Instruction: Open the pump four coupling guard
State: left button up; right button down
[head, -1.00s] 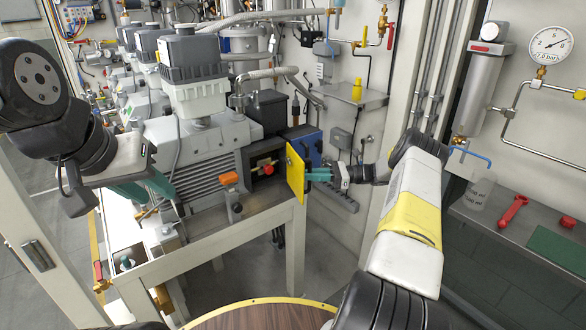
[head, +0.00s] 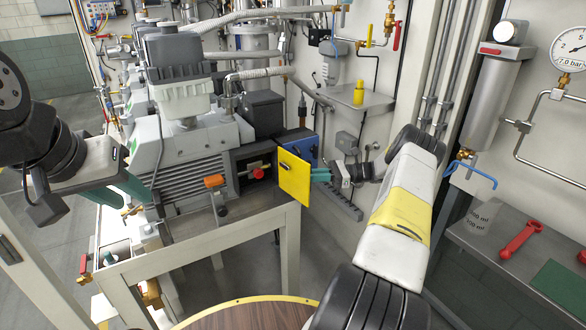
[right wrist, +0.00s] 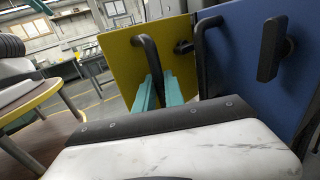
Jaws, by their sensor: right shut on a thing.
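The yellow coupling guard (head: 295,176) stands swung out like a door from the dark opening (head: 256,168) of the nearest pump, where a red part shows. My right gripper (head: 321,175) is at the guard's right side. In the right wrist view its teal fingers (right wrist: 160,92) are shut on the black bar handle (right wrist: 149,58) of the yellow panel (right wrist: 122,62). My left gripper (head: 125,192) is in front of the pump's motor, apart from the guard. Its teal fingers overlap the motor and bench, and their gap is not clear.
A blue panel (head: 298,148) with black handles is beside the guard; it also shows close by in the right wrist view (right wrist: 250,65). An orange part (head: 214,181) sits on the pump front. A round wooden tabletop (head: 250,315) is below. A grey shelf with a red wrench (head: 520,238) is at right.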

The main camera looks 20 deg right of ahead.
jog(key=shift+w+a+r, duration=0.15)
jog(key=shift+w+a, duration=0.05)
jog(key=c, duration=1.7)
grip_release()
jog(key=shift+c, duration=0.2)
jog(key=shift+s+d, duration=0.1)
jog(key=shift+d, duration=0.05)
jog(key=shift+d, duration=0.3)
jog(key=s+d, duration=0.1)
jog(key=d, duration=0.6)
jog(key=shift+s, duration=0.15)
